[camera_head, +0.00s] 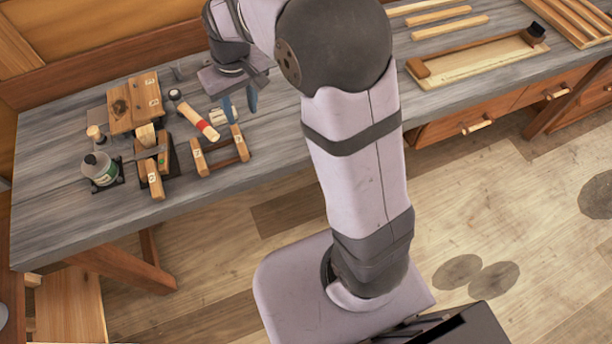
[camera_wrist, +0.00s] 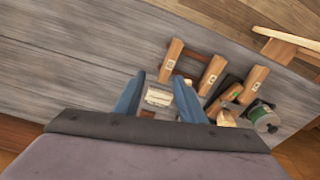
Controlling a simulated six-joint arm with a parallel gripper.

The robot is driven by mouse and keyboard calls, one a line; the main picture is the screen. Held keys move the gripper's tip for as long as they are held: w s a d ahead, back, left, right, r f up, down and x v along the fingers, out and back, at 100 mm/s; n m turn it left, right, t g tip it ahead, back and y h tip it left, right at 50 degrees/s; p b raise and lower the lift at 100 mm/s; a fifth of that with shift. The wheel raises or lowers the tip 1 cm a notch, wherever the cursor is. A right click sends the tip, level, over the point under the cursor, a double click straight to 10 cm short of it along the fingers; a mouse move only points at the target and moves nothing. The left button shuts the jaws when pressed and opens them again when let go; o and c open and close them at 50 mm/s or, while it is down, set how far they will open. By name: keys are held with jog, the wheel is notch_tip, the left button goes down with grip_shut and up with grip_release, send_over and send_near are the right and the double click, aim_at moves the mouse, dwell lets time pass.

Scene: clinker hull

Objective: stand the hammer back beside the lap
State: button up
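A tool with a cream and red handle and a dark end, which looks like the hammer (camera_head: 200,119), lies slantwise on the bench in the head view. I cannot pick it out clearly in the wrist view. I cannot tell for sure which piece is the lap. A wooden frame with two upright pieces (camera_head: 199,158) stands just in front of the hammer; it also shows in the wrist view (camera_wrist: 171,62). My gripper (camera_head: 240,112) is over the bench to the right of the hammer. Its blue fingers are apart in the wrist view (camera_wrist: 160,78), with a pale striped block (camera_wrist: 158,97) showing between them.
A long wooden tray (camera_head: 470,66) and loose strips (camera_head: 450,26) lie at the right. The middle bench is partly hidden by my arm.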

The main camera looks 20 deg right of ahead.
aim_at(178, 100)
jog(key=s+d+f+m, duration=0.1)
jog(key=s+d+f, duration=0.1)
jog(key=s, duration=0.8)
jog(key=s+d+f+m+g, duration=0.1)
jog(key=s+d, duration=0.4)
jog(key=s, duration=0.5)
jog(key=shift+d+f, duration=0.25)
jog(key=shift+f, duration=0.6)
jog(key=shift+s+f, duration=0.1)
jog(key=shift+s, duration=0.2)
jog(key=shift+c, duration=0.5)
